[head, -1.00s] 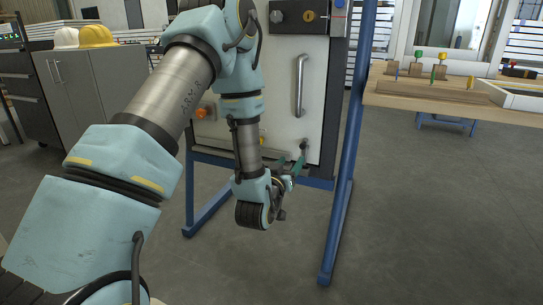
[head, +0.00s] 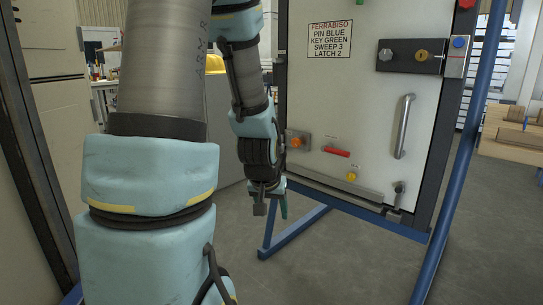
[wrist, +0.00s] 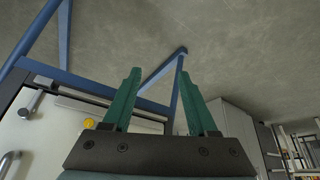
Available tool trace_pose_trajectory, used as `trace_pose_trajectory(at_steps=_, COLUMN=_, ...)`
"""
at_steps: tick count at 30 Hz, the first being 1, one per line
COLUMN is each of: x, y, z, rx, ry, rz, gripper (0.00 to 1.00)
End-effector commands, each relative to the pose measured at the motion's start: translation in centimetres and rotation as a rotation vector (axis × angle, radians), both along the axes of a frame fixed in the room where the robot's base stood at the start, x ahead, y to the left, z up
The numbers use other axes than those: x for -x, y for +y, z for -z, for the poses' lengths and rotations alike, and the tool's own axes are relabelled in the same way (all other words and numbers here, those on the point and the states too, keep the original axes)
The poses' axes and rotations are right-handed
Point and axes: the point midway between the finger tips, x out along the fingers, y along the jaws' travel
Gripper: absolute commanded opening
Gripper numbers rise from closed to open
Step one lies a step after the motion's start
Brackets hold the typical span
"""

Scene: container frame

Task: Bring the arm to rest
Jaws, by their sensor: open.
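My gripper (head: 270,208) hangs low at the left of the white panel in the head view, pointing down, clear of the panel and the floor. In the wrist view my gripper (wrist: 161,98) shows two green fingers spread apart with nothing between them. The white panel (head: 335,85) stands upright in a dark frame on blue legs. It carries a label, a vertical handle (head: 404,127), a dark lock block (head: 411,56), an orange knob (head: 297,142), a red lever (head: 337,152), a yellow knob (head: 351,176) and a small latch (head: 397,192) at the lower right.
A blue post (head: 458,165) rises at the right, and a blue foot (head: 294,230) lies on the floor below my gripper. A wooden table (head: 510,145) stands far right. A grey cabinet (head: 220,128) is behind my arm. Open floor lies in front of the panel.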

Motion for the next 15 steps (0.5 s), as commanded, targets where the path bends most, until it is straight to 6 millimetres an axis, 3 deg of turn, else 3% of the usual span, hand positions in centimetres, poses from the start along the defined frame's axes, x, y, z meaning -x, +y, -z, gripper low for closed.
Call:
trace_pose_trajectory(at_steps=3, x=3.2, y=3.3, z=-1.0, rx=-0.034, ry=0.117, rz=-0.060, gripper=0.59)
trace_pose_trajectory(at_steps=9, x=8.6, y=7.1, z=-2.5, rx=-0.065, ry=0.302, rz=-0.139, gripper=0.59)
trace_pose_trajectory(at_steps=15, x=8.8, y=7.0, z=-7.2, rx=-0.068, ry=0.312, rz=-0.135, gripper=0.59)
